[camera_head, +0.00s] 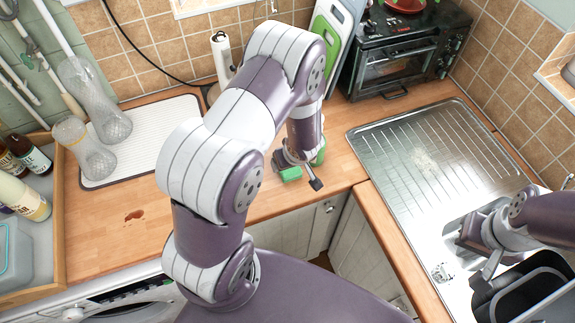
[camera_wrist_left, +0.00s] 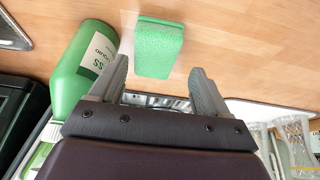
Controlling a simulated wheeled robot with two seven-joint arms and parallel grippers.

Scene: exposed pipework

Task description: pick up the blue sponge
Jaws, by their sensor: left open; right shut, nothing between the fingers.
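I see no blue sponge; the sponge in view is green. In the left wrist view the green sponge (camera_wrist_left: 158,48) lies on the wooden counter, beyond and between the fingertips of my open left gripper (camera_wrist_left: 160,66). Nothing is seen gripped. In the head view the left gripper (camera_head: 303,173) is low over the counter, and the sponge (camera_head: 290,174) shows beside it, partly hidden by the gripper and arm. My right gripper (camera_head: 488,268) is shut and empty at the lower right, over the sink area.
A toaster oven (camera_head: 400,58) and a paper towel holder (camera_head: 221,55) stand at the back. A white drying mat (camera_head: 150,135) with glass vessels is left. A black bin (camera_head: 525,298) is lower right.

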